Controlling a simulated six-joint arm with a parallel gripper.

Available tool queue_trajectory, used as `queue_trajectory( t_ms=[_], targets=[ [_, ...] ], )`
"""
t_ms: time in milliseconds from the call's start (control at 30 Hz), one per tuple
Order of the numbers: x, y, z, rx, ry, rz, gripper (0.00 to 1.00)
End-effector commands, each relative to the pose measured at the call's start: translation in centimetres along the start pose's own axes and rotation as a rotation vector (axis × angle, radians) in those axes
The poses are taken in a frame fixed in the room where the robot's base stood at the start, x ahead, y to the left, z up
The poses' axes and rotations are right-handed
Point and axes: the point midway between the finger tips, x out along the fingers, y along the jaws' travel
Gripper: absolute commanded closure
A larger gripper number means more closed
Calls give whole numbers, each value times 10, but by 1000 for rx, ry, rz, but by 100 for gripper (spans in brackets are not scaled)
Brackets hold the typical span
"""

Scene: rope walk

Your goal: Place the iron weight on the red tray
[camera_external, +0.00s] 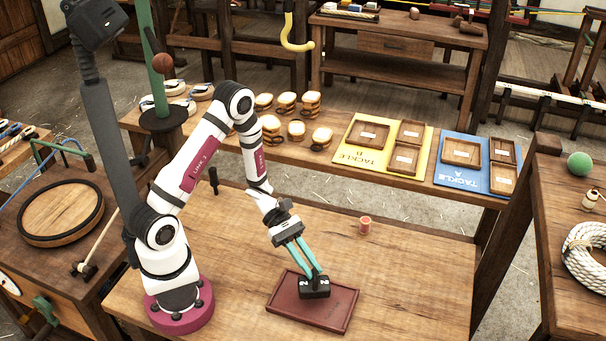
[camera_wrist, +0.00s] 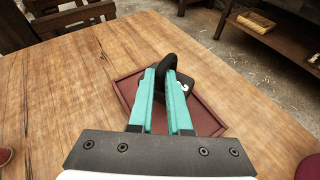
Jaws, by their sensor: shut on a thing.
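The iron weight (camera_external: 314,290) is a dark block with white numerals on its side and a ring handle on top. The red tray (camera_external: 336,318) is a flat, low-rimmed dark red tray on the wooden table. My gripper (camera_external: 313,275) has teal fingers and is shut on the weight's handle. The weight is over or on the tray's middle; I cannot tell whether its base touches the tray. In the wrist view, the fingers (camera_wrist: 165,80) close on the black ring handle (camera_wrist: 170,64), with the tray (camera_wrist: 205,118) below. The fingers hide part of the weight.
A small orange-pink cup (camera_external: 365,225) stands on the table behind the tray. The table (camera_external: 420,270) is clear right of the red tray.

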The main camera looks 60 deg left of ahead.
Motion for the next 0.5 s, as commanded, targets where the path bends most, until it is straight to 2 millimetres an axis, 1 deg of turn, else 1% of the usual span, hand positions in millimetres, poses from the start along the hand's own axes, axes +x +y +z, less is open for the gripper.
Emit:
queue_trajectory(
  t_ms=[33,100,167,233,433,467,500],
  targets=[
    [4,-2,-10,-5,-1,-2,100],
    [9,-2,-22,-4,-1,0,100],
    [12,-2,-29,-2,-1,1,100],
    [13,-2,-32,-1,0,1,100],
    [13,-2,-32,-1,1,2,100],
    [13,-2,-32,-2,2,2,82],
    [13,-2,-32,-2,2,2,75]
  ],
)
